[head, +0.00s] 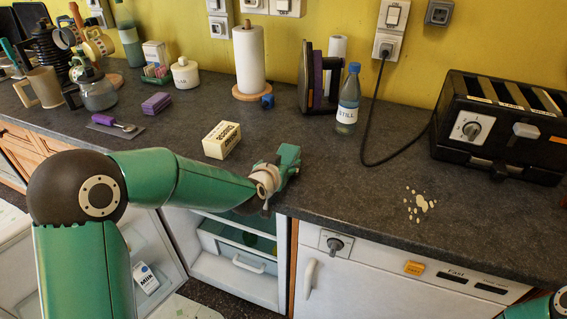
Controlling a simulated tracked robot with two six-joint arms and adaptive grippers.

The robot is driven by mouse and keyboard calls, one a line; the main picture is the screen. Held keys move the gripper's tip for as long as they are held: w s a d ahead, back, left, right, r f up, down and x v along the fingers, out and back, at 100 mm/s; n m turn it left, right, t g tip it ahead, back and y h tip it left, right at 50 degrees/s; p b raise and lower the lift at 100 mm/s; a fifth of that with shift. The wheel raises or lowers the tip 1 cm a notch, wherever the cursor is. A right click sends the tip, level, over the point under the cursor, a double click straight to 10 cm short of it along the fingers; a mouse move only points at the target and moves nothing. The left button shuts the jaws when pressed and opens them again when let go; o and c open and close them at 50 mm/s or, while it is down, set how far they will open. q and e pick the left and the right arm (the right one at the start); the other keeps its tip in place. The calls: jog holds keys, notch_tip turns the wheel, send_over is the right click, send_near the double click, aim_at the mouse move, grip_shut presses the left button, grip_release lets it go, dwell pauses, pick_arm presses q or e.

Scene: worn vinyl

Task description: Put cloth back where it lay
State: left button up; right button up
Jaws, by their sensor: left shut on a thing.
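My left gripper (289,160) is low over the front part of the dark counter (330,190), near its front edge above the open cabinet. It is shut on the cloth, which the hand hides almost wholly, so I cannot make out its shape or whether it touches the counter. No other cloth lies in plain view on the counter. Only a green piece of my right arm shows at the bottom right corner; its gripper is out of view.
A yellow-white box (221,140) stands left of my gripper. A bottle (348,100), an iron (308,80) and a paper roll (249,60) stand behind. Pale crumbs (420,203) lie to the right, before the black toaster (500,125). A cord (372,125) crosses the counter.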

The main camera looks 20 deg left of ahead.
pick_arm(q)
jog(key=shift+f, duration=0.15)
jog(key=o, duration=1.1)
jog(key=shift+s, duration=0.15)
jog(key=shift+p+v, duration=0.3)
jog(key=shift+v, duration=3.6)
